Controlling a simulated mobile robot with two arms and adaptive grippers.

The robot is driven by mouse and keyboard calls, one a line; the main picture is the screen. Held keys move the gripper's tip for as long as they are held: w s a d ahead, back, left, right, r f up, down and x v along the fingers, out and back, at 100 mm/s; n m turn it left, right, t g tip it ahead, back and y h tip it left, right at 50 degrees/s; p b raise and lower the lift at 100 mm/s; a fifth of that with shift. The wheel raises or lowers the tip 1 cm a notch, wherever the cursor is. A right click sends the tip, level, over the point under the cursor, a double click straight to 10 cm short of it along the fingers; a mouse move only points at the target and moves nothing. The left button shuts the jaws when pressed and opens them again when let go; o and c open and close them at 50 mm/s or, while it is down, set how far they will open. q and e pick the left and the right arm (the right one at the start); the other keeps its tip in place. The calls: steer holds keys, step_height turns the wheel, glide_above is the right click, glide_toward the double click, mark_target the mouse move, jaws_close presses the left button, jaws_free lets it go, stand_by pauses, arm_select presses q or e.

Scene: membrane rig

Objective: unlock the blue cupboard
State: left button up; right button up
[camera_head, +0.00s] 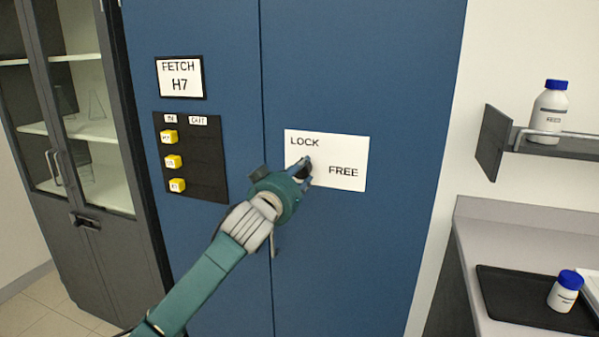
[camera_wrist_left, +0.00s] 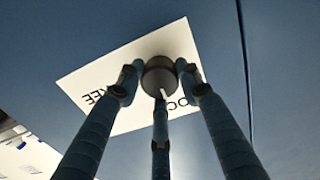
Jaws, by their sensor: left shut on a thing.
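The blue cupboard (camera_head: 365,60) fills the middle of the head view, its two doors closed. A white plate (camera_head: 345,148) on its right door reads LOCK at upper left and FREE at right. A dark round knob (camera_head: 304,168) sits on this plate, mostly hidden by my gripper. My left gripper (camera_head: 301,175) is shut on the knob. In the left wrist view its three fingers (camera_wrist_left: 160,86) surround the grey knob (camera_wrist_left: 159,72), which carries a white mark pointing down in that picture. I cannot tell for sure which word the mark points to. My right gripper is not in view.
A black panel (camera_head: 208,178) with several yellow blocks and a FETCH H7 sign (camera_head: 180,78) are on the left door. A grey glass cabinet (camera_head: 142,222) stands left. At right are a shelf (camera_head: 494,140) with a bottle and a counter with a black tray (camera_head: 510,300).

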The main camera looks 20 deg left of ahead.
arm_select(q)
steer(key=shift+d+r+m+p, duration=0.1)
steer(key=shift+m+p, duration=2.55)
steer(key=shift+m, duration=1.65)
steer(key=shift+r+m+p, duration=0.1)
steer(key=shift+m+p, duration=2.55)
steer(key=shift+m, duration=1.65)
steer(key=shift+f, duration=0.1)
steer(key=o, duration=1.1)
steer(key=shift+d, duration=0.1)
steer(key=shift+o, duration=0.2)
steer(key=s, duration=1.2)
steer(key=shift+a, duration=0.25)
